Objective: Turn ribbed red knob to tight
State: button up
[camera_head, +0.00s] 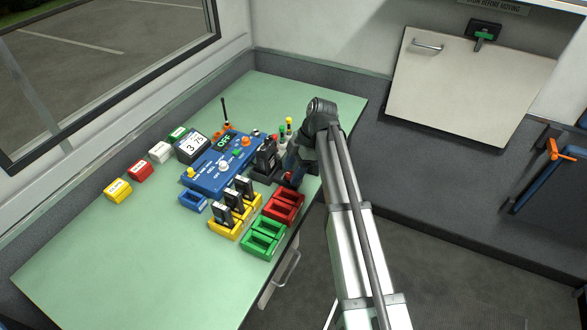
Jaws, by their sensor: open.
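My gripper (289,166) points down at the right edge of the green table, beside a dark upright device (266,155). It is open, but its fingertips are small and partly hidden by my wrist. Another red part (288,179) shows just below my gripper. At this size I cannot tell which red part is the ribbed knob, nor see any ribs or tight mark. I cannot tell whether my gripper touches anything.
Yellow (226,226), red (273,206) and green (258,247) trays stand along the table's near edge. Dark upright radios (222,214) stand in the yellow tray. The table's (120,260) near left is clear.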

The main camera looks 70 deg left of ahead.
jog(key=c, duration=1)
jog(key=shift+d+m+y, duration=0.1)
jog(key=shift+m+y, duration=0.2)
jog(key=shift+m, duration=0.5)
jog(key=shift+c, duration=0.2)
jog(key=o, duration=1)
jog(key=shift+o, duration=0.2)
jog(key=v, duration=1.3)
jog(key=shift+w+r, duration=0.2)
jog(key=shift+r, duration=0.2)
